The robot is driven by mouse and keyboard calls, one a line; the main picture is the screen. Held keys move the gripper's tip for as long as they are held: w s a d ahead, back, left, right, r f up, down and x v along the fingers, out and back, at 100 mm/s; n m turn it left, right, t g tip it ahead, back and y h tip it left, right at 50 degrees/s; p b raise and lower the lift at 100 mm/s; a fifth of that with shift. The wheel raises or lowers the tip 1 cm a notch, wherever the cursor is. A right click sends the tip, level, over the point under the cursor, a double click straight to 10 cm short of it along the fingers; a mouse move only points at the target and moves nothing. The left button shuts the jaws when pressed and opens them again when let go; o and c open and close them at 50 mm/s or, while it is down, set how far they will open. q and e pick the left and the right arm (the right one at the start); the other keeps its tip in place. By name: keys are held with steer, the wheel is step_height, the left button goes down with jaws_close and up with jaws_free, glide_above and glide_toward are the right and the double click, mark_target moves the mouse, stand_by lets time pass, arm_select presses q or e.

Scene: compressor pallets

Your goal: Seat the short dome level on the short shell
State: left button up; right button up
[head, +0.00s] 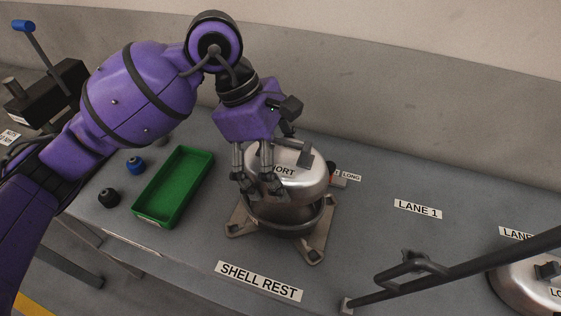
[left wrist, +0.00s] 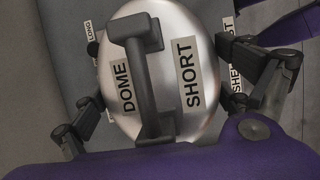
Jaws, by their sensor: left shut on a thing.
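The short dome (head: 302,183) is a shiny silver cap with a dark handle; its DOME and SHORT labels show in the left wrist view (left wrist: 156,60). My left gripper (head: 258,187) is shut on the dome, with fingers at opposite sides of it in the left wrist view. The short shell (head: 283,228) is a dark-rimmed metal bowl on a footed base at the SHELL REST label. The dome is over the shell, and dark shell interior shows below its near edge. I cannot tell whether they touch anywhere. My right gripper is not in view.
A green tray (head: 141,209) stands left of the shell, with a blue knob (head: 135,165) and a black knob (head: 108,198) beside it. A dark bar (head: 455,271) crosses the lower right, in front of another silver dome (head: 515,288). The bench around the LANE 1 label (head: 418,209) is clear.

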arm_select(q)
steer(key=shift+f+b, duration=0.35)
steer(key=shift+f, duration=0.5)
steer(key=shift+f+b, duration=0.3)
steer(key=shift+f, duration=0.6)
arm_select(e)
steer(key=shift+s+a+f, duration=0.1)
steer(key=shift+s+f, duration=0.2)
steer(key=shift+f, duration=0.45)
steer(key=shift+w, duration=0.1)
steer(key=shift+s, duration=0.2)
arm_select(q)
steer(key=shift+f+b, duration=0.35)
steer(key=shift+f, duration=0.15)
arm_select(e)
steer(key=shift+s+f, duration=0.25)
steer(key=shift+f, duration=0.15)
arm_select(q)
steer(key=shift+f, duration=0.45)
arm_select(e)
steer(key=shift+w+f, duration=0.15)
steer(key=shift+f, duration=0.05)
arm_select(q)
steer(key=shift+f+b, duration=0.7)
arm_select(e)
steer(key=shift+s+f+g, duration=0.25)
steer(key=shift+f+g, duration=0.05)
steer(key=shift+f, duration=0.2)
